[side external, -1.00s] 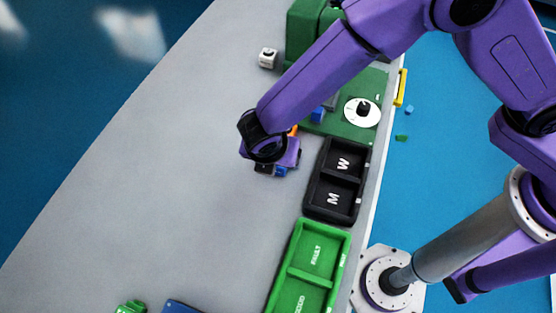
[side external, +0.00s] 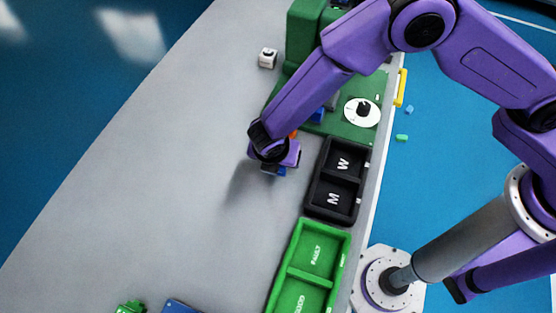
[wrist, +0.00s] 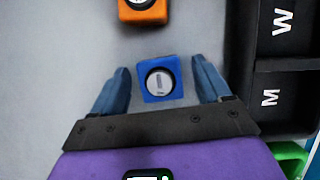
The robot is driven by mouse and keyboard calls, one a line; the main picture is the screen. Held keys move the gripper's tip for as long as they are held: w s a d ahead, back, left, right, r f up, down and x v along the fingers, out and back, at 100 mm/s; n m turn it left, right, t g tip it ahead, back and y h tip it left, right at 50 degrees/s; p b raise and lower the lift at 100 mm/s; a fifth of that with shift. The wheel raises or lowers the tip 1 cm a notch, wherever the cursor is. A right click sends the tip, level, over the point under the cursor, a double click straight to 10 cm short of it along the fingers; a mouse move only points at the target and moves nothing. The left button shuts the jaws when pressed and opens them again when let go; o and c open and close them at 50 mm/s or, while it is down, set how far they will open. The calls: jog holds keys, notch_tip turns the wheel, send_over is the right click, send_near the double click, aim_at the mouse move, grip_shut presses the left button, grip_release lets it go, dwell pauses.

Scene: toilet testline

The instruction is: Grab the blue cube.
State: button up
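In the wrist view, a blue cube (wrist: 148,92) with a pale round disc on top lies on the grey table. My gripper (wrist: 160,66) is open, with one blue finger on each side of the cube in the picture. Gaps show between the cube and both fingers. In the side external view, my gripper (side external: 275,171) is over the table, left of the black tray. The blue there is small, and I cannot tell cube from fingers. Another blue block (side external: 318,114) sits on the green board, partly behind my arm.
An orange cube (wrist: 143,14) lies ahead of the blue one, in the wrist view. The black tray (side external: 313,197), marked W and M, stands close on the right. A green tray (side external: 275,283) is nearer the front. A white cube (side external: 268,58) stands farther back.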

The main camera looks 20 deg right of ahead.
jog(key=c, duration=0.9)
jog(key=shift+c, duration=0.2)
jog(key=shift+r, duration=0.1)
